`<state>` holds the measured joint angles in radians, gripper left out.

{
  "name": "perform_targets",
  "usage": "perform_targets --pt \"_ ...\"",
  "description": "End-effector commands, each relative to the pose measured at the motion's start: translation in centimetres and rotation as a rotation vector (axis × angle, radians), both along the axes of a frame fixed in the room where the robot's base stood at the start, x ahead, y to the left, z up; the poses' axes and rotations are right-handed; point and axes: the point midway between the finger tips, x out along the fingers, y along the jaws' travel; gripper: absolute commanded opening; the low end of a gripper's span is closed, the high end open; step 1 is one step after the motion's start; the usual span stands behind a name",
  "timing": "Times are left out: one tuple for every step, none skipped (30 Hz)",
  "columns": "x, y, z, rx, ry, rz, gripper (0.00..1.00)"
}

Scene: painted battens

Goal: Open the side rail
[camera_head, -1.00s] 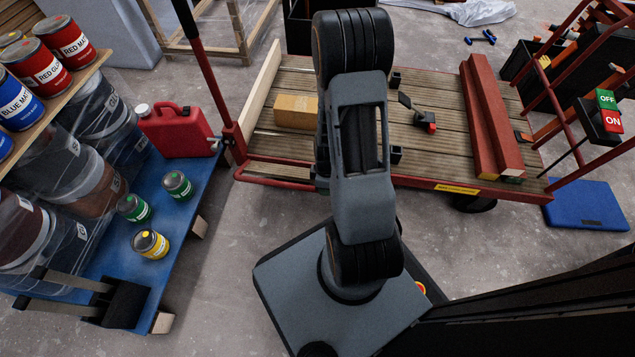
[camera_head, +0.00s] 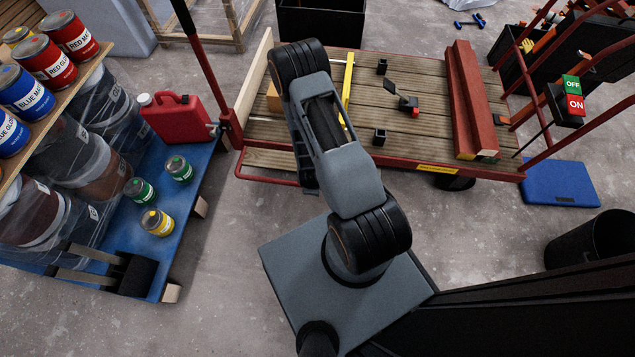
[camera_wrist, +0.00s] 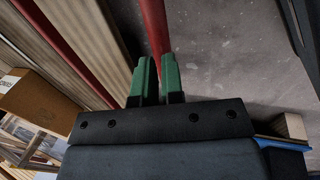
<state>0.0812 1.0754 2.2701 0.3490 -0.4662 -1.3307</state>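The cart (camera_head: 430,130) has a slatted wooden deck and red tube framing. A red tube rail (camera_head: 262,181) runs low along its near left side; I take it for the side rail. My gripper is mostly hidden behind my arm in the head view, near the cart's near left edge. In the wrist view my gripper (camera_wrist: 158,78) has two green fingers with a narrow gap. A red tube (camera_wrist: 153,25) runs from the top edge down to the fingertips, in line with the gap. Whether the fingers clasp it or only stand before it, I cannot tell.
Red beams (camera_head: 468,100) lie on the deck's right. A cardboard box (camera_wrist: 38,100) sits on the deck at left. A blue pallet (camera_head: 185,222) with cans and a red canister (camera_head: 178,118) stands left. A black bin (camera_head: 590,240) is at right.

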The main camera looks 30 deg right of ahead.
Motion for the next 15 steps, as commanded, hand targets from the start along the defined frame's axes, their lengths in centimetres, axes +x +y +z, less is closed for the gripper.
perform_targets --pt "0.02 -0.06 0.07 0.000 -0.001 -0.002 0.13" --pt "0.05 -0.09 0.08 0.000 -0.001 -0.003 0.16" --pt "0.07 -0.12 0.09 -0.001 -0.002 -0.003 0.20" --pt "0.10 -0.14 0.09 0.000 -0.002 -0.004 0.23" --pt "0.12 -0.16 0.10 0.000 -0.004 -0.004 0.26" --pt "0.14 -0.16 0.10 0.000 -0.004 -0.004 0.29" --pt "0.16 -0.17 0.11 -0.001 -0.004 -0.004 0.32" --pt "0.17 -0.17 0.12 -0.001 -0.004 -0.004 0.35" --pt "0.19 -0.16 0.12 0.000 -0.005 -0.003 0.39" --pt "0.20 -0.15 0.13 0.000 -0.005 -0.003 0.42" --pt "0.21 -0.15 0.13 -0.001 -0.006 -0.003 0.45" --pt "0.22 -0.14 0.13 -0.001 -0.006 -0.003 0.48" --pt "0.23 -0.14 0.13 -0.001 -0.006 -0.002 0.48" --pt "0.23 -0.13 0.13 0.000 -0.006 -0.002 0.48" --pt "0.25 -0.12 0.13 0.000 -0.006 -0.002 0.48"
